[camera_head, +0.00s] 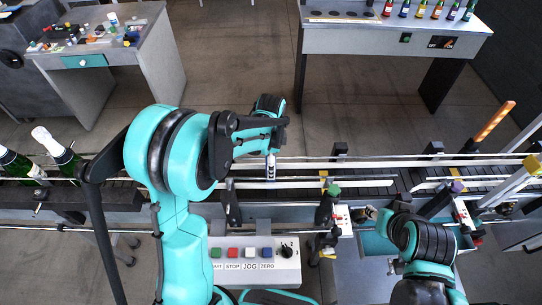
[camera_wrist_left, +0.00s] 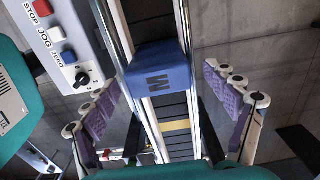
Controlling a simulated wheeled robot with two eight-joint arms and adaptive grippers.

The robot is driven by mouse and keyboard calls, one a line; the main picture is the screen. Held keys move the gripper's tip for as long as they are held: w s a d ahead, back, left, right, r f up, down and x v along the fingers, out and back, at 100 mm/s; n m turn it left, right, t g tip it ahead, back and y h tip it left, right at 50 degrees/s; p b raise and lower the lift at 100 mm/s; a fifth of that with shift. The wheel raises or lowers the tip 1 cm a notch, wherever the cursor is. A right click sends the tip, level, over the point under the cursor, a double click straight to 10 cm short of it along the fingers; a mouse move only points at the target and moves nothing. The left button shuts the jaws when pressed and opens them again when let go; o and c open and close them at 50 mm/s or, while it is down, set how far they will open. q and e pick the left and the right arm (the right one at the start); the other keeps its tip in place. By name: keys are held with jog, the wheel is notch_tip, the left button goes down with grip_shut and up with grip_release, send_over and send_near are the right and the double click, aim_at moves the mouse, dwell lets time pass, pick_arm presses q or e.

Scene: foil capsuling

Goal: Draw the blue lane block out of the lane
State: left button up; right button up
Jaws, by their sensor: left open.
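In the head view only a small blue-and-white part (camera_head: 270,168) shows at the rail below my left gripper (camera_head: 268,140). In the left wrist view my left gripper (camera_wrist_left: 165,110) is open. Its purple-padded fingers are spread on either side of the lane, apart from the block. My right gripper (camera_head: 378,213) is low over the teal tray at the lower right, and its jaws are too small to read.
The conveyor lane (camera_head: 360,184) runs across the picture between long metal rails. A control box (camera_head: 254,262) with buttons and a knob stands in front. Foil-topped bottles (camera_head: 57,152) stand at the left end. Green-topped and purple-topped posts rise near my right arm.

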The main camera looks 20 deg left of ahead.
pick_arm(q)
jog(key=shift+s+f, duration=0.15)
jog(key=c, duration=1.4)
notch_tip(320, 180, up, 13)
jog(key=p, duration=0.8)
